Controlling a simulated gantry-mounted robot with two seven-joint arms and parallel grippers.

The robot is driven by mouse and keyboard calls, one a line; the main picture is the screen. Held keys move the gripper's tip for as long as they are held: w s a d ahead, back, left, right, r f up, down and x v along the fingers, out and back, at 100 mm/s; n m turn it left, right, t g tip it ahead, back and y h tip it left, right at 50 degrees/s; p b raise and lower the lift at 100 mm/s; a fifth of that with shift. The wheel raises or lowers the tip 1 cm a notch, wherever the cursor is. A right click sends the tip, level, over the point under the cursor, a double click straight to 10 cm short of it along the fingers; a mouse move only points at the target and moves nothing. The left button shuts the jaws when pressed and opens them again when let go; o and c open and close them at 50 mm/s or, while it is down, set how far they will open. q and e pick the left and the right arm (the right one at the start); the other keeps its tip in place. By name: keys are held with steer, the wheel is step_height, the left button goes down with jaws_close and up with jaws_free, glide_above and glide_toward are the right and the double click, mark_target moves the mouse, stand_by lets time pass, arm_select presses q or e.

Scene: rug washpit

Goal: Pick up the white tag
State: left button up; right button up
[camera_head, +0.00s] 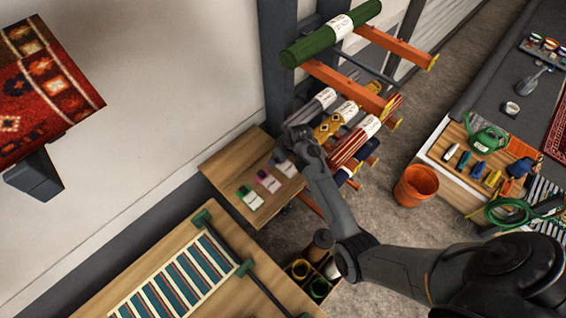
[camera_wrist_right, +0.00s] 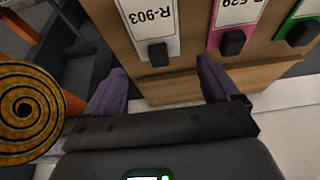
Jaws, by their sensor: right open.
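The white tag (camera_wrist_right: 150,20), printed R-903, lies on the wooden table (camera_wrist_right: 188,85), with a black block (camera_wrist_right: 158,54) at its near end. In the head view the white tag (camera_head: 287,169) is the tag nearest my right gripper (camera_head: 282,156). In the right wrist view my right gripper (camera_wrist_right: 160,66) is open, its two purple fingers apart and nothing held. The black block shows between the fingertips; I cannot tell how far above or short of it they are. My left gripper is not in view.
A pink tag (camera_wrist_right: 238,12) and a green tag (camera_wrist_right: 300,22) lie beside the white one. Rolled rugs (camera_head: 335,117) on an orange-armed rack stand close by my right arm. An orange bucket (camera_head: 415,186) is on the floor. A rolled rug's spiral end (camera_wrist_right: 25,112) is near the left finger.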

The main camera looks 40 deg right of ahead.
steer(key=shift+x, duration=1.4)
steer(key=shift+c, duration=0.3)
steer(key=c, duration=1.1)
steer(key=shift+o, duration=0.2)
steer(key=shift+r, duration=0.2)
